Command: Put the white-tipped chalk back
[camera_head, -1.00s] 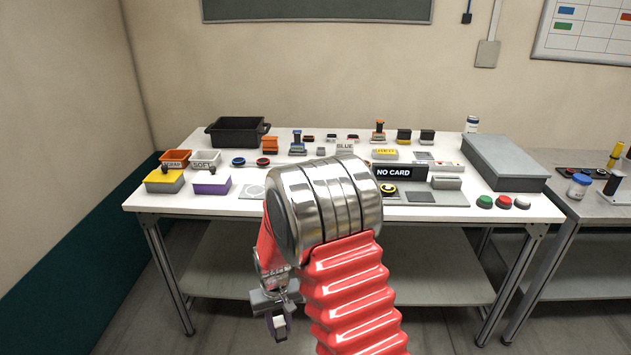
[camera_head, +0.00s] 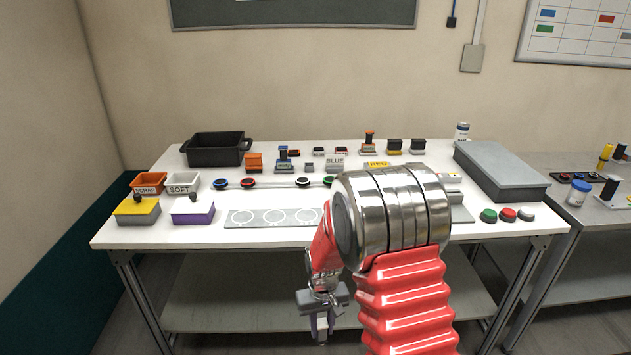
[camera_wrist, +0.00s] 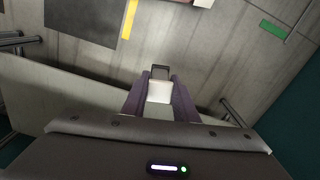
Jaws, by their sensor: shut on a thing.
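My gripper (camera_head: 322,330) hangs low in front of the table's front edge, below the tabletop. In the wrist view its purple-grey fingers (camera_wrist: 160,100) are shut on a small piece with a white face and a dark grey end, which looks like the white-tipped chalk (camera_wrist: 159,92). The fingers hide its sides. In the head view the held piece is too small to make out clearly. I cannot tell which spot on the table belongs to the chalk.
The white table (camera_head: 200,236) holds a black bin (camera_head: 215,150), orange SCRAP and white SOFT trays, a grey plate with white rings (camera_head: 262,218), a grey box (camera_head: 498,170) and coloured buttons. My arm hides part of the right middle. A side table (camera_head: 585,230) stands at right.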

